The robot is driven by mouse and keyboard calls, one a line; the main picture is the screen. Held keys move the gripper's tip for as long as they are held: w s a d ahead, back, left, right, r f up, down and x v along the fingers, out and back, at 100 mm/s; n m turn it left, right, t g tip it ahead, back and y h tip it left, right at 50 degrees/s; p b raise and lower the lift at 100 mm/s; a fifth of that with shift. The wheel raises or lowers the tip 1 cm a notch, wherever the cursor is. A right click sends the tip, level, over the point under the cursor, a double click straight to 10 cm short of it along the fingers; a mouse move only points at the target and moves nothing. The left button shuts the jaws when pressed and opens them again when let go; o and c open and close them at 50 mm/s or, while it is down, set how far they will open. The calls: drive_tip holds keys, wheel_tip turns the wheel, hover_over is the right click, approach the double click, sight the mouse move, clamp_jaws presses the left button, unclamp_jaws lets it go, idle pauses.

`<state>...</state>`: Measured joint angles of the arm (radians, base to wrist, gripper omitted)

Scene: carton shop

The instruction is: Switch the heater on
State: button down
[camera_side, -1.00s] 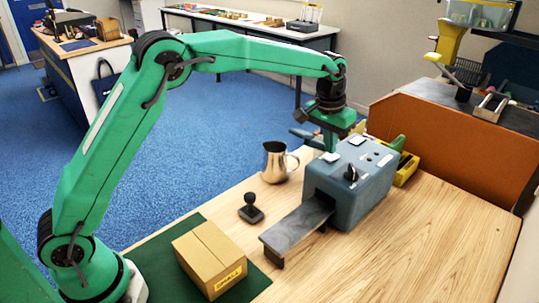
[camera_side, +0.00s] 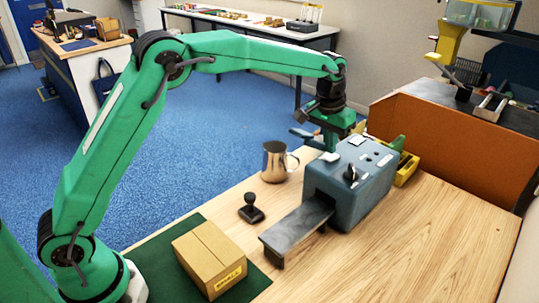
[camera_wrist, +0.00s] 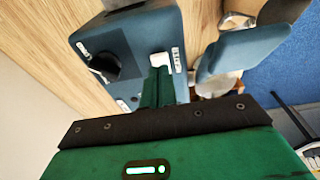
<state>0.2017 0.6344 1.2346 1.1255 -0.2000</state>
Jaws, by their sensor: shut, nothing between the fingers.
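The heater is a blue-grey box (camera_side: 345,205) on the wooden table, with an opening at its front and a dark flat bed (camera_side: 297,230) reaching out of it. A black knob (camera_side: 350,174) sits on it, and shows in the wrist view (camera_wrist: 100,66). A white switch-like piece (camera_wrist: 159,61) is on the panel beside a small label. My gripper (camera_side: 330,148) is at the heater's far upper edge, shut and empty. In the wrist view its green fingertips (camera_wrist: 159,76) are right at the white piece; I cannot tell whether they touch it.
A metal jug (camera_side: 275,163) stands close left of the heater. A black stamp (camera_side: 251,209) and a cardboard carton (camera_side: 209,260) on a green mat (camera_side: 255,281) are nearer. A yellow tray (camera_side: 406,170) is behind the heater. The table's right front is clear.

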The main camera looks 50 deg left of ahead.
sight(328, 158)
drive_tip(key=shift+f, duration=0.95)
idle(1.1)
drive_tip(key=shift+r, duration=3.55)
drive_tip(key=shift+r, duration=0.1)
